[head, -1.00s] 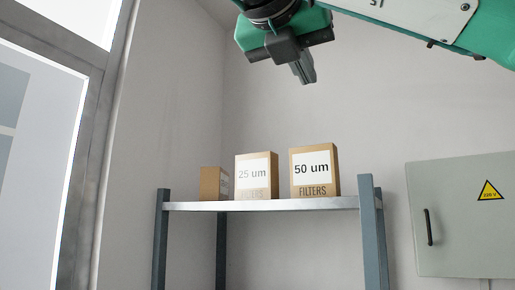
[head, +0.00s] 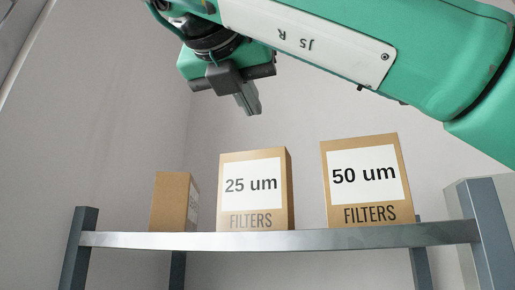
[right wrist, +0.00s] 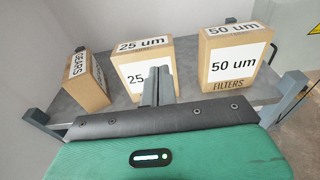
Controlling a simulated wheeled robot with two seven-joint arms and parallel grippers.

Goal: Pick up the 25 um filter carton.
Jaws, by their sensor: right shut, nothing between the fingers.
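The 25 um filter carton (head: 254,207) is a brown box with a white label. It stands upright on the shelf between two other cartons. It also shows in the right wrist view (right wrist: 129,57), partly hidden behind my fingers. My right gripper (head: 249,105) is above the carton in the head view, fingers pointing down, apart from it. In the right wrist view the fingers of my right gripper (right wrist: 158,80) are together and hold nothing. My left gripper is not in view.
The 50 um filter carton (head: 366,207) stands to the right on the same metal shelf (head: 280,241). A smaller brown carton (head: 170,204), labelled GEARS in the wrist view, stands to the left. Gaps separate the cartons. A grey cabinet (head: 463,250) is at the right.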

